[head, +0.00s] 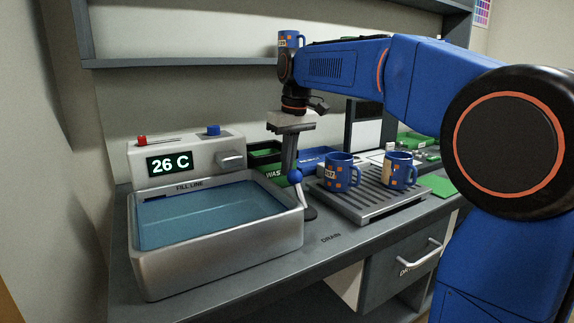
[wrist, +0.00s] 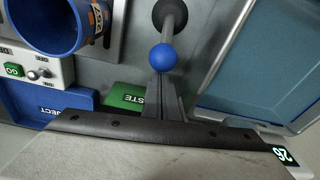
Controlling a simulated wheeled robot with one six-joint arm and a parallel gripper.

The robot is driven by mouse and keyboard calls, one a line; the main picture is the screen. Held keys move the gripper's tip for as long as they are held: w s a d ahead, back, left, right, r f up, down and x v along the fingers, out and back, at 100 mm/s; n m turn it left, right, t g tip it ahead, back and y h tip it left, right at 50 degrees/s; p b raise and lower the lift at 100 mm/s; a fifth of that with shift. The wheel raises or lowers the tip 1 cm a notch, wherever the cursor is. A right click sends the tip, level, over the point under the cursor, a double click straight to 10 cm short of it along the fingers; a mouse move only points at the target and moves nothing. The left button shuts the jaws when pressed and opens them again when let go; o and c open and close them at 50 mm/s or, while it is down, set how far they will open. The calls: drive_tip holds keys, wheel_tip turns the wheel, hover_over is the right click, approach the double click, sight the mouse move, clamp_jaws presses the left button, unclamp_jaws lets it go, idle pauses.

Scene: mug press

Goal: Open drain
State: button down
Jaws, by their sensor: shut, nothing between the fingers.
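The drain lever is a grey rod with a blue ball knob (head: 295,176). It stands on a dark round base on the counter, between the basin and the rack, behind the DRAIN label (head: 331,238). The knob also shows in the wrist view (wrist: 161,57), with the rod running up from it. The basin (head: 270,244) holds blue water below its FILL LINE mark. My gripper (head: 290,166) points down with its fingers shut and empty. Its fingertips (wrist: 161,78) are at the knob; whether they touch it I cannot tell.
Two blue mugs (head: 338,172) (head: 401,168) stand on a slatted rack (head: 365,205) right of the lever. Green and blue bins lie behind. A control box (head: 180,160) reading 26 C stands behind the basin. The front counter strip is clear.

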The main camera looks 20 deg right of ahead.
drive_tip(key=shift+s+r, duration=0.15)
drive_tip(key=shift+s, duration=0.1)
